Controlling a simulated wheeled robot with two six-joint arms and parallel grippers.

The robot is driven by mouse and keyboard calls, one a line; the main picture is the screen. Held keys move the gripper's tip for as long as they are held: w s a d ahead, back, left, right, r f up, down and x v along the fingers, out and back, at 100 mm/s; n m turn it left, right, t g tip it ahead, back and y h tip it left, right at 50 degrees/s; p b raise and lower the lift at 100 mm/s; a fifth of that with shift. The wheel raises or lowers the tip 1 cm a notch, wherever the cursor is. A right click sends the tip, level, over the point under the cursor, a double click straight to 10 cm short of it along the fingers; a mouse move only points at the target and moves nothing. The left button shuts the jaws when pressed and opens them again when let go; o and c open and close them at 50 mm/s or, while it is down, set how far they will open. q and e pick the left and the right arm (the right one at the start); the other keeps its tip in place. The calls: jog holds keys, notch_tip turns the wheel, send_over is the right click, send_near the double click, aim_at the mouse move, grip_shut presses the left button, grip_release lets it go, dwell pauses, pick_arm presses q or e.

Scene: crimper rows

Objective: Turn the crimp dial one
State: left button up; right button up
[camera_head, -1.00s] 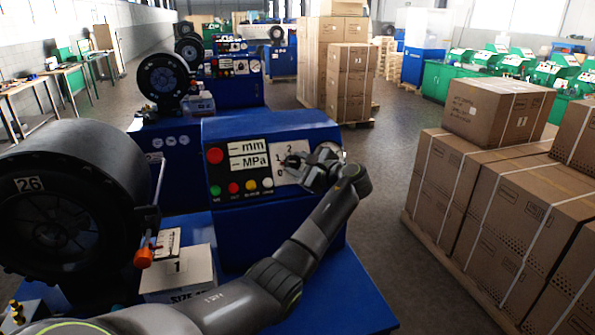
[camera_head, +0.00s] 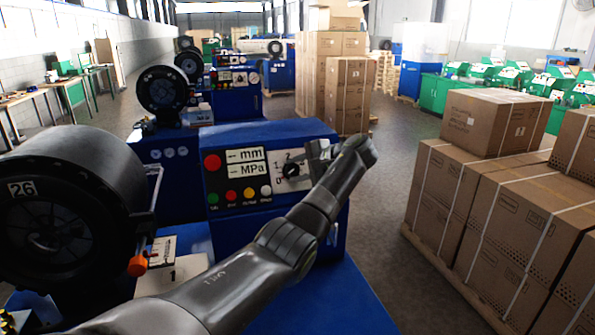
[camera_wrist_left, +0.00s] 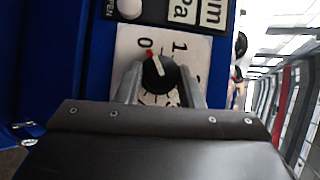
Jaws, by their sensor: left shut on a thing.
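The crimp dial (camera_head: 291,171) is a black round knob on a white scale plate on the front of the blue control box. In the left wrist view the dial (camera_wrist_left: 158,73) shows a white pointer line and a red mark close to the 0; the 1 is beside it. My left gripper (camera_head: 306,163) is at the dial from the right. In the left wrist view its two grey fingers (camera_wrist_left: 160,85) stand on either side of the knob, shut on it. The lower part of the scale is partly hidden by the fingers. My right gripper is not in view.
The control box (camera_head: 267,136) carries mm and MPa displays, a red button (camera_head: 212,162) and several small coloured buttons. A large black crimper head (camera_head: 60,220) with an orange-tipped lever (camera_head: 138,265) stands at the left. Strapped cartons (camera_head: 500,215) stand at the right across a clear aisle.

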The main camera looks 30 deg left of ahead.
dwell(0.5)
pick_arm(q)
jog(key=o, duration=1)
jog(key=shift+w+a+f, duration=0.1)
jog(key=shift+w+a, duration=0.05)
jog(key=shift+w, duration=0.05)
jog(key=b+v, duration=0.4)
jog(key=v, duration=1.3)
jog(key=shift+r, duration=0.25)
